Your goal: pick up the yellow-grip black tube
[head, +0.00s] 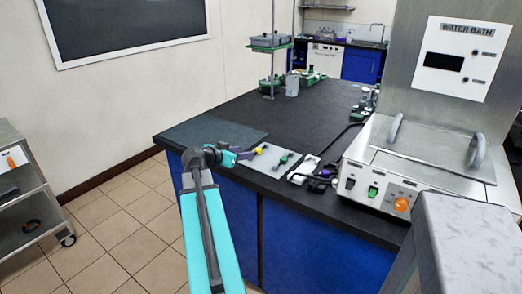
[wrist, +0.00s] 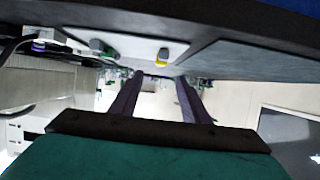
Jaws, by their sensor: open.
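The yellow grip of the tube (wrist: 162,57) shows in the wrist view near the edge of a pale board, ahead of and between my fingertips. In the head view the yellow grip (head: 259,149) is a small spot just beyond my gripper. The black part of the tube is too small to make out. The tube lies at the pale board (head: 268,162) on the dark bench. My gripper (wrist: 160,77) is open, its two dark fingers apart with nothing between them. In the head view my gripper (head: 243,154) is low at the board's left end.
A green-grip piece (head: 284,158) is on the same board, to the right. A water bath (head: 420,165) with cables stands on the right of the bench. A flat dark mat (head: 212,132) lies to the left. A stand (head: 271,60) is farther back. The bench middle is clear.

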